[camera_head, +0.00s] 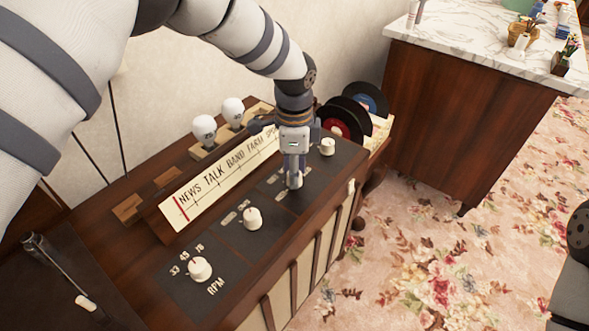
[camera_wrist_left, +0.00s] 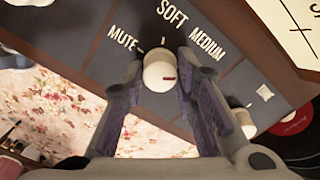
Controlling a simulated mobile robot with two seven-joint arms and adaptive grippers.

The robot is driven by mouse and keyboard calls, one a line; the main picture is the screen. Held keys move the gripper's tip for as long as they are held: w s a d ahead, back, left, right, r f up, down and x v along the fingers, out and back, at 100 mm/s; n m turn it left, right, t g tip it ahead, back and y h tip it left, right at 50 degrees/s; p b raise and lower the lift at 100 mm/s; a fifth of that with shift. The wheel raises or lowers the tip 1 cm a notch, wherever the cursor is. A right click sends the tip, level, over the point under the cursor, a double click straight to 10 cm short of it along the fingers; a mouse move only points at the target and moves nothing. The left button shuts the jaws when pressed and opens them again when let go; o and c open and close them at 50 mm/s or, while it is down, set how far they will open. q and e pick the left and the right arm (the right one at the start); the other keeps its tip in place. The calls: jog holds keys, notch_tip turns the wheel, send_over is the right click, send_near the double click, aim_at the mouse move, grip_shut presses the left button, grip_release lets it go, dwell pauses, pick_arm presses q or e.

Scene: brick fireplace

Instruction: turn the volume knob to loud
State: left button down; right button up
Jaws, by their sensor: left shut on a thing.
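The volume knob (camera_wrist_left: 160,72) is a white cylinder on the dark panel of a wooden radio cabinet. In the left wrist view the labels MUTE, SOFT and MEDIUM curve around it, and a short red mark shows on the knob. No LOUD label can be read; a finger covers part of the panel on the right. My left gripper (camera_head: 294,184) points down at the panel, with its fingers on both sides of the knob, shut on it. In the head view the gripper mostly hides this knob.
Other white knobs stand on the panel: the RPM knob (camera_head: 200,269), a middle knob (camera_head: 252,218) and a far knob (camera_head: 327,147). Behind are a tuning strip (camera_head: 214,181), bulbs (camera_head: 204,130) and records (camera_head: 338,122). A marble-topped counter (camera_head: 478,48) stands right; floral carpet lies between.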

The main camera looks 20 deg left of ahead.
pick_arm(q)
jog(key=m, duration=0.3)
jog(key=shift+f+m, duration=0.1)
jog(key=shift+m, duration=2)
jog(key=c, duration=1.3)
grip_release()
notch_tip(320, 180, up, 12)
jog(key=shift+r, duration=0.1)
